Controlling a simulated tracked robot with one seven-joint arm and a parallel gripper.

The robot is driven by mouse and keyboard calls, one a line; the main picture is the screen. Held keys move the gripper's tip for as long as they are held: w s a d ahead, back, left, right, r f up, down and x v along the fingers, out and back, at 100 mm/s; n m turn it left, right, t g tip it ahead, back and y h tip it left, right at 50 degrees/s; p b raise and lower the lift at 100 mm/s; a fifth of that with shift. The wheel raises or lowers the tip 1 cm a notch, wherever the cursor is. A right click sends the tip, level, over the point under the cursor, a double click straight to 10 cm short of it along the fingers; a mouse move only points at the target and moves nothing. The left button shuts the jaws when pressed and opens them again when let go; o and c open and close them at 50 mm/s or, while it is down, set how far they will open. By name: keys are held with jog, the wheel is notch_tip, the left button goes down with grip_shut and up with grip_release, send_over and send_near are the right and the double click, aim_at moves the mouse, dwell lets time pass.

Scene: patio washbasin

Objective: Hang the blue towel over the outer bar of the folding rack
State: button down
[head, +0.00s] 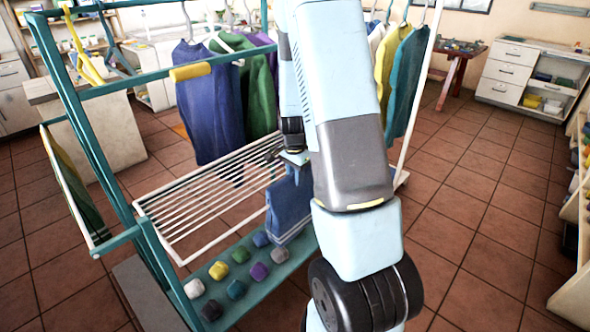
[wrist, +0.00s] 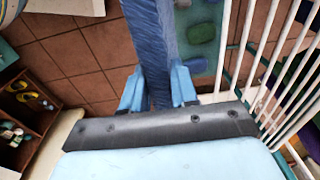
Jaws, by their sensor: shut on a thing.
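The blue towel (head: 288,208) hangs down from my gripper (head: 293,158) at the right end of the folding rack. The rack (head: 165,222) is a white frame with several thin parallel bars, fixed to a teal stand. In the wrist view my gripper (wrist: 158,90) is shut on the blue towel (wrist: 155,45), with one light-blue finger on each side of it. The rack's white bars (wrist: 288,75) run along the right of that view, apart from the fingers. My arm hides part of the towel's right side in the head view. I cannot tell whether the towel touches the outer bar.
A teal lower shelf (head: 205,305) below the rack bears several coloured blocks. A teal rail with a yellow grip (head: 190,72) crosses above the rack. Blue, green and purple garments (head: 210,105) hang behind it. The tiled floor (head: 470,230) at right is clear.

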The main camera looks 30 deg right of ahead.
aim_at(295, 189)
jog(key=shift+f, duration=2.9)
jog(key=c, duration=0.8)
grip_release()
jog(key=shift+r, duration=0.1)
jog(key=shift+r, duration=4.4)
